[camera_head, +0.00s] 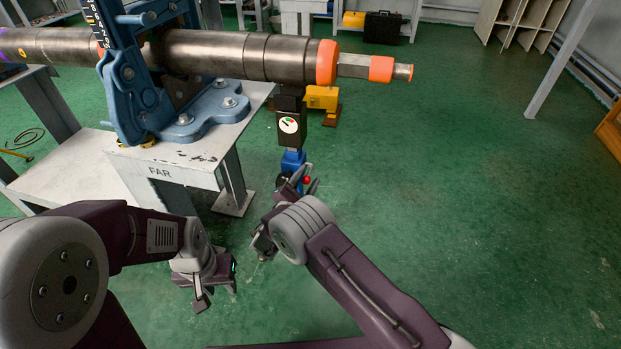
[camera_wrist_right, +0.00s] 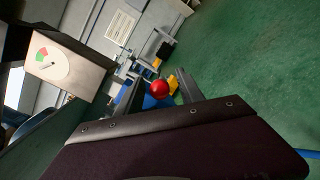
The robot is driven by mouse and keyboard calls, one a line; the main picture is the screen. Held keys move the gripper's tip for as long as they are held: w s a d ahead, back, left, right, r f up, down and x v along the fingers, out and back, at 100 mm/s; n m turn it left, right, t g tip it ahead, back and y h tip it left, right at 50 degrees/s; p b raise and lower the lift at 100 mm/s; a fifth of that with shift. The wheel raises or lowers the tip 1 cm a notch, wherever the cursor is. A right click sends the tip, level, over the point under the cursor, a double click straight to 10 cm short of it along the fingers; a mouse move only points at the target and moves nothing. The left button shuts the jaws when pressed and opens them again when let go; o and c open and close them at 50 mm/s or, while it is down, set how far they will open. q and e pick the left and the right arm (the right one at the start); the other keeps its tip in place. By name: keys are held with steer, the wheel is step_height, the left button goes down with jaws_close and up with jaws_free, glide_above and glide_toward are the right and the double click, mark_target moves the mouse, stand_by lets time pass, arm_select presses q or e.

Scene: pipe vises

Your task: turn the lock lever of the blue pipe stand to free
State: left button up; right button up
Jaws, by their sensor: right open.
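The blue pipe stand (camera_head: 292,160) stands under the right end of the long pipe, with a black head carrying a round dial (camera_head: 288,125). The dial (camera_wrist_right: 42,58) also shows in the right wrist view, with red and green sectors. A red ball knob (camera_head: 306,180), apparently the lock lever's end, is beside the stand's lower blue part. My right gripper (camera_head: 298,178) is open at the knob. In the right wrist view, the red knob (camera_wrist_right: 160,90) appears between its fingertips; contact is unclear. The lever's shaft is hidden. My left gripper (camera_head: 216,287) hangs lower left, away from the stand.
The grey pipe (camera_head: 240,55) with orange end bands rests in a blue vise (camera_head: 135,95) on a pale bench marked FAR (camera_head: 190,160). A yellow stand (camera_head: 322,98) is behind the blue stand. Green floor at the right is clear.

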steer(key=shift+x, duration=1.25)
jaws_close()
stand_by(0.4)
